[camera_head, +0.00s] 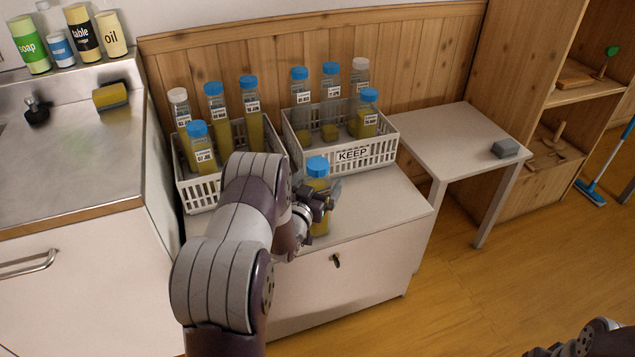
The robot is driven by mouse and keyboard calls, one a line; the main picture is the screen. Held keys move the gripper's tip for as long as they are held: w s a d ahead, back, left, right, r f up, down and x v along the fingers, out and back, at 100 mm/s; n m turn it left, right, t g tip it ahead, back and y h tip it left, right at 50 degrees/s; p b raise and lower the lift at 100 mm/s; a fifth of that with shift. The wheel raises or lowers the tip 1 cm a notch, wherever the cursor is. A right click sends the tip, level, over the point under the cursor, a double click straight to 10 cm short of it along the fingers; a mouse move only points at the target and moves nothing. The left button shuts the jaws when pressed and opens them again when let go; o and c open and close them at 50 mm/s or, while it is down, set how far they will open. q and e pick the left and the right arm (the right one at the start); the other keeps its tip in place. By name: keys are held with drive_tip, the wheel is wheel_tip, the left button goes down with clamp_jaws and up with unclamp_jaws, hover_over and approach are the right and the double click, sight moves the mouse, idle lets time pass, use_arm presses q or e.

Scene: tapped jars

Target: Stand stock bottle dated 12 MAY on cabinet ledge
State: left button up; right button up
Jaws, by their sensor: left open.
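A blue-capped bottle of yellow stock (318,183) stands upright on the cabinet ledge (385,205), in front of the crate marked KEEP. Its date label is not visible to me. My left gripper (328,197) is open at this bottle, with its fingers beside the bottle's body; contact is unclear. The KEEP crate (355,157) holds several bottles with blue or white caps. A second white crate (203,195) to the left holds several more. Their small date labels are hard to read. My right gripper is out of view; only part of my right arm shows at bottom right.
A steel counter (75,130) with a yellow sponge (110,96) is at left, with several containers behind it. A small white table (455,140) with a grey block (506,148) stands at right. The ledge right of the bottle is clear.

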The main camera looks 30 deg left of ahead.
use_arm(q)
drive_tip(key=shift+s, duration=0.1)
drive_tip(key=s+d+p, duration=0.1)
drive_tip(key=s+p, duration=0.1)
drive_tip(key=s, duration=0.5)
drive_tip(key=shift+s, duration=0.35)
idle(1.2)
drive_tip(key=s+d+p, duration=0.1)
drive_tip(key=s+p, duration=0.1)
drive_tip(key=s, duration=1)
drive_tip(key=shift+s+d, duration=0.3)
drive_tip(key=shift+d, duration=0.05)
